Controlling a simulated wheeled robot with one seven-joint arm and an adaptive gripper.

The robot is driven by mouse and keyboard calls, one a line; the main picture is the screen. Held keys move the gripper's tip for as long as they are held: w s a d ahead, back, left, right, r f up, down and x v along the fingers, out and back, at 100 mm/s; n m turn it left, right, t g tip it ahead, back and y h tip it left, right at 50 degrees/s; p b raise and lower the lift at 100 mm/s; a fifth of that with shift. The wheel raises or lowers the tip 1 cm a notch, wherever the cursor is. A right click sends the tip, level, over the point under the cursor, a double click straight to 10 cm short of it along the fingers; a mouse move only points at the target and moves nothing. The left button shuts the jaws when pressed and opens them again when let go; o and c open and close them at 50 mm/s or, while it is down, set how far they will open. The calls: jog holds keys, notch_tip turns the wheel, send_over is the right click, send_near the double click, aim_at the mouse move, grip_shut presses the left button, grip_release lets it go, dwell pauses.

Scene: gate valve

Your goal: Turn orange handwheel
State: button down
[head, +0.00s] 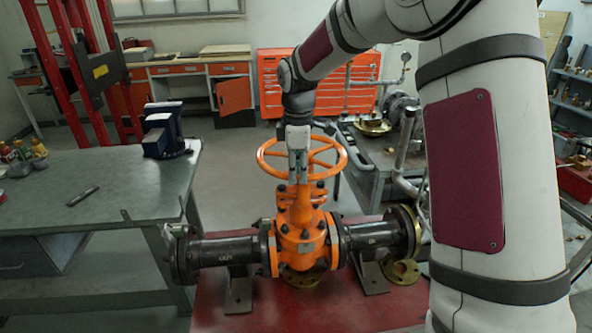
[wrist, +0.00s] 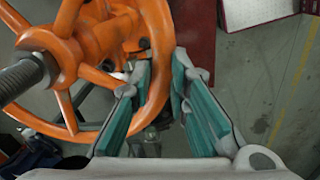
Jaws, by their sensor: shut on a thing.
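The orange handwheel (head: 335,160) lies flat on top of the orange gate valve (head: 302,240) in the head view. In the wrist view the handwheel (wrist: 65,85) fills the upper left, with its spokes and the threaded stem (wrist: 25,77) showing. My gripper (head: 298,172) reaches down at the wheel and hides part of its far rim and hub in the head view. In the wrist view my gripper (wrist: 162,70) has its teal-padded fingers on either side of the rim, shut on it. The exact contact at the fingertips is partly hidden.
Dark flanged pipes (head: 225,250) run left and right from the valve, over a red base (head: 290,310). A grey workbench (head: 90,195) with a vise (head: 165,130) stands left. Another bench (head: 375,150) stands right behind. Grey floor lies open behind the wheel.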

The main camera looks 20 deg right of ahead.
jog(key=c, duration=1.5)
grip_release()
jog(key=shift+c, duration=0.2)
notch_tip(320, 180, up, 12)
jog(key=shift+s, duration=0.35)
jog(key=shift+a, duration=0.1)
